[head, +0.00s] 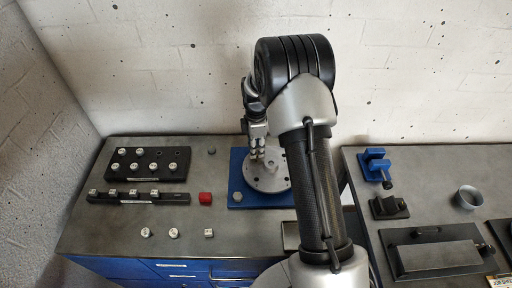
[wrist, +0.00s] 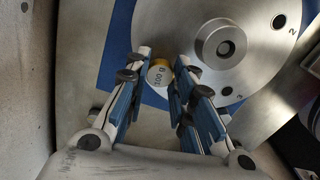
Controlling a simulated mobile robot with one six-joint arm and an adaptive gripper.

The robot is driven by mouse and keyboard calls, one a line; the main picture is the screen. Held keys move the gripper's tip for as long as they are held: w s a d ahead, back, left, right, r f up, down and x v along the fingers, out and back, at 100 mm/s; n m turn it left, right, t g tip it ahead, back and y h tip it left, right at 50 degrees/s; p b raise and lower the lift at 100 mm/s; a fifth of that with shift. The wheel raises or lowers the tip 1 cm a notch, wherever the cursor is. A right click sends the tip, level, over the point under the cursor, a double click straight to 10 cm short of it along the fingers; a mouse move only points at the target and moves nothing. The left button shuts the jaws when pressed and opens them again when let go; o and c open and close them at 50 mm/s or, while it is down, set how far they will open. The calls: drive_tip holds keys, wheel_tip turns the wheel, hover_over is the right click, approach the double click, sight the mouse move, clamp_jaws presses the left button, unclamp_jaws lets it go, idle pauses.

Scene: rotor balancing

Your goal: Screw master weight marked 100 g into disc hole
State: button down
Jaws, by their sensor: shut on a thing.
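The steel disc (wrist: 190,30) has a raised centre hub (wrist: 225,43) and open holes by the numbers 2 and 3; it lies flat on a blue base in the head view (head: 266,182). My gripper (wrist: 163,78) is shut on a small weight (wrist: 160,75) with a pale face marked 100 g and a brass-coloured part beside it. The weight is at the disc's near edge in the wrist view. I cannot tell whether it touches the disc or sits in a hole; any hole there is hidden. In the head view my gripper (head: 257,155) points down over the disc's back left.
A black block (head: 148,164) with several weights and a black rail (head: 138,196) with more stand at left. A second bench at right holds a blue vise (head: 375,165) and a steel plate (head: 438,256).

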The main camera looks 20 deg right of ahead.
drive_tip(key=n, duration=0.4)
drive_tip(key=shift+n, duration=0.4)
drive_tip(key=n, duration=0.4)
drive_tip(key=shift+n, duration=0.3)
drive_tip(key=n, duration=0.7)
drive_tip(key=shift+f, duration=0.5)
drive_tip(key=m, duration=1.3)
drive_tip(key=shift+b, duration=0.3)
drive_tip(key=m, duration=0.5)
drive_tip(key=shift+f, duration=0.1)
